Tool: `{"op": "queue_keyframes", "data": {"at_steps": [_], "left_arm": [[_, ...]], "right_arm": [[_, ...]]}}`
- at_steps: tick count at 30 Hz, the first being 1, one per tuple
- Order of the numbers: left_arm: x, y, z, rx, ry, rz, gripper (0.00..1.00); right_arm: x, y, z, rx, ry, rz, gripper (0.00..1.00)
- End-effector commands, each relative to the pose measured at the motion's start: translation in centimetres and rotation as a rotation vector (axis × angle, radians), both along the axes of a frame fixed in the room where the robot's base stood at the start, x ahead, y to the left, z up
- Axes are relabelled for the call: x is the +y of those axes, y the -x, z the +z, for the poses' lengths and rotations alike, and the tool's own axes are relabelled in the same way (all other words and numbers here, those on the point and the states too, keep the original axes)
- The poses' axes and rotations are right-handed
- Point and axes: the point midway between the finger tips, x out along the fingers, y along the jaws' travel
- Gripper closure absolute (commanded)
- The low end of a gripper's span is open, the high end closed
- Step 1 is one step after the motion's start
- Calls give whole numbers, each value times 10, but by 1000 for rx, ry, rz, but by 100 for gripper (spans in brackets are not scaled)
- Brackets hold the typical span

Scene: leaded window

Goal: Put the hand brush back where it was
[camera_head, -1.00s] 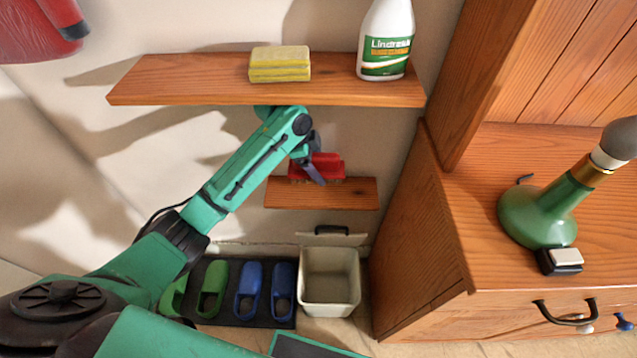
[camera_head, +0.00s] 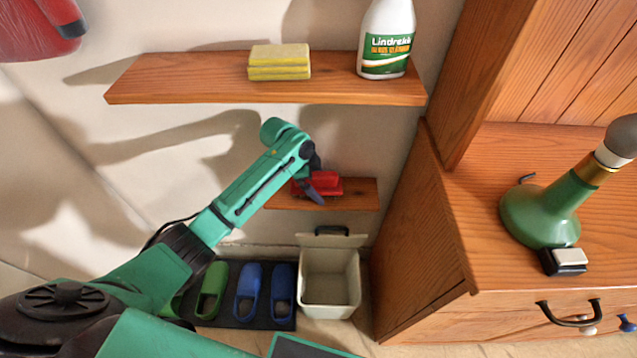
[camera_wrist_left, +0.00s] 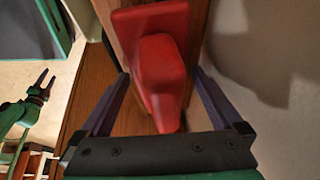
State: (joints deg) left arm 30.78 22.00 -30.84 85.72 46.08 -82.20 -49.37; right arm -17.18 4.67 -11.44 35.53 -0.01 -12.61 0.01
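The red hand brush (camera_head: 326,185) rests on the small lower wooden shelf (camera_head: 355,194) against the wall. My left gripper (camera_head: 316,190) is at the brush, partly covering its left part in the head view. In the left wrist view, the red handle (camera_wrist_left: 160,75) lies between the fingers of my left gripper (camera_wrist_left: 160,92), with a gap on each side. The gripper is open around the handle. The bristles are hidden. My right gripper (camera_wrist_left: 46,82) shows small at the left of the left wrist view, empty, its fingers apart.
A longer shelf (camera_head: 200,80) above holds a yellow sponge (camera_head: 279,62) and a spray bottle (camera_head: 386,45). Below stand a bin (camera_head: 330,280) and several shoes (camera_head: 248,290) on a dark mat. A wooden cabinet (camera_head: 420,240) with a green lamp (camera_head: 540,215) stands close at the right.

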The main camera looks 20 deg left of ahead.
Motion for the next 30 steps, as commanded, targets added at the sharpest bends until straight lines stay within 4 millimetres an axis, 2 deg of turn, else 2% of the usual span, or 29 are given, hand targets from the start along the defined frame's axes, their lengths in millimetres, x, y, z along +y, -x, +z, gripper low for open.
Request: {"op": "queue_keyframes", "data": {"at_steps": [5, 12, 15, 30], "left_arm": [[2, 1, 9, -1, 0, 0, 0], [20, 11, 55, -2, -1, 0, 0], [24, 14, 68, -1, 0, -1, 0], [26, 15, 72, 1, 0, 0, 0]], "right_arm": [[2, 0, 2, 0, -2, -1, 50], [2, 1, 10, 1, -3, -1, 50], [2, 1, 11, 1, -3, -1, 50], [2, 1, 10, 1, -3, -1, 50]]}}
